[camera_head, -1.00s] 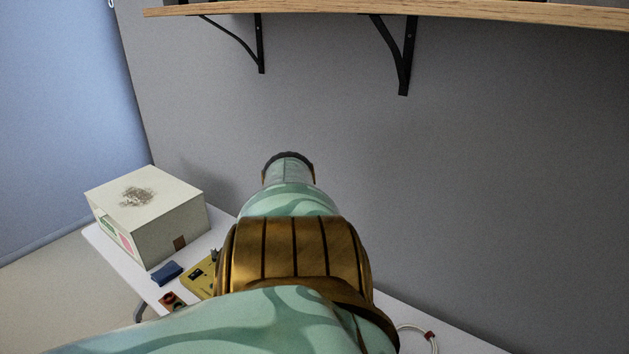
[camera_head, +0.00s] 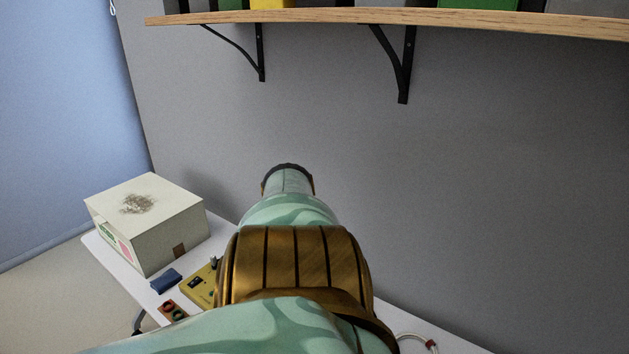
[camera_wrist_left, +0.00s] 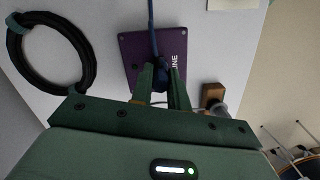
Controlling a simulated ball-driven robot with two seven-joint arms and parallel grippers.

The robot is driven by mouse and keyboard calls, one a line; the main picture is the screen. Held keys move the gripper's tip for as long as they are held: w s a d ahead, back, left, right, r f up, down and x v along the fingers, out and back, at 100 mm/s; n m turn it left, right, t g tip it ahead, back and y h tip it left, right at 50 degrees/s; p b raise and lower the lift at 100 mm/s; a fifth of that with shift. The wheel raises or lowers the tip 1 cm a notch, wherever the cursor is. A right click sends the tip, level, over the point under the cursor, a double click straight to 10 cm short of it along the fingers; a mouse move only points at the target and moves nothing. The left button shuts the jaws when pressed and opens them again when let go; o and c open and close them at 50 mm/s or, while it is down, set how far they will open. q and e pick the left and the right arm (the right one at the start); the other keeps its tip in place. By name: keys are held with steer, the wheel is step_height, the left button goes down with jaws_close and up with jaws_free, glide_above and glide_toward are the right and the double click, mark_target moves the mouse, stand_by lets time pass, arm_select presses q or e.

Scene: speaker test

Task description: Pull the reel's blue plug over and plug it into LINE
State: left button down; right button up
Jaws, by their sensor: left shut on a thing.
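In the left wrist view, my left gripper (camera_wrist_left: 165,89) is shut on the blue plug (camera_wrist_left: 161,73). The plug's blue cable (camera_wrist_left: 151,25) runs from it to the top edge of the picture. The gripper and plug are over a purple plate (camera_wrist_left: 131,48) marked LINE, and the lettering shows just right of the plug. The fingers and plug hide the plate's middle, so I cannot tell whether the plug is seated in a socket or above it. In the head view, my own arm hides the gripper and plug. My right gripper is not in view.
A black coil (camera_wrist_left: 83,62) lies left of the plate in the wrist view. A reel-like round thing (camera_wrist_left: 300,165) shows at lower right. In the head view, a pale box (camera_head: 150,235), a blue block (camera_head: 166,281) and a yellow unit (camera_head: 203,287) stand on the table, under a wall shelf (camera_head: 330,17).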

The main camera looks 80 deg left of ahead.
arm_select(q)
steer(key=shift+f+b, duration=0.4)
steer(key=shift+f, duration=0.25)
steer(key=c, duration=1.3)
jaws_free()
step_height(320, 180, up, 8)
steer(key=p, duration=0.7)
steer(key=shift+f+p, duration=0.2)
steer(key=shift+p, duration=0.1)
